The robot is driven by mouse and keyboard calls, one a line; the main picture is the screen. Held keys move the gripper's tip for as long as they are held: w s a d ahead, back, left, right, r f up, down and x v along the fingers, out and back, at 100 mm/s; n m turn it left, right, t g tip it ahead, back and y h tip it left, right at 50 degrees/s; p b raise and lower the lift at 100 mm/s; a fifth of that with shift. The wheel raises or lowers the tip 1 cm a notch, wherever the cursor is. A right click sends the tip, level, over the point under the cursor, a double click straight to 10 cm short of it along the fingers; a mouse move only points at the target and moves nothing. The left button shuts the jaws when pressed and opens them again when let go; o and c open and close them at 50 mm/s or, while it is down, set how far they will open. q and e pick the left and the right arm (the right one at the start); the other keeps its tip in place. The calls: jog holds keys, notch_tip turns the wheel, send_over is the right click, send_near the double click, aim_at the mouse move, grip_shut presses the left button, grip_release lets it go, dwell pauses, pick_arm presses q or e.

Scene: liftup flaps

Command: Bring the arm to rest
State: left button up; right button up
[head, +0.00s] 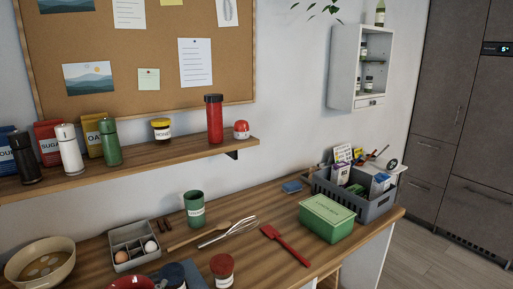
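Neither of my arms nor either gripper shows in the head view. No flap is seen moving or held. A wooden counter (345,225) runs along the wall. A green box (327,217) with a lid stands on it, in front of a grey crate (375,207) filled with packets and other items. A red spatula (285,246) and a whisk (229,232) lie on the counter. A green canister (194,209) stands at the back.
A wooden wall shelf (190,157) holds jars, bags and a red bottle (214,119). A small white cabinet (343,66) hangs at the right. A bowl (40,262) and an egg tray (133,247) are at the left. Tall dark cupboards (437,120) stand at the right; floor shows before them.

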pick_arm(q)
jog(key=s+a+f+n+g, duration=0.1)
jog(key=s+f+n+g, duration=0.1)
jog(key=s+f+g, duration=0.75)
jog(key=s+a+f+n+g, duration=0.15)
jog(key=s+f, duration=0.55)
jog(key=s, duration=0.7)
notch_tip(320, 180, down, 25)
jog(key=s+g, duration=0.1)
jog(key=s+a+f+g, duration=0.1)
jog(key=s+a+f, duration=0.1)
jog(key=s+f, duration=1.5)
jog(key=shift+s+a+f+g, duration=0.25)
jog(key=shift+a+f+g, duration=0.05)
jog(key=shift+a+f, duration=0.1)
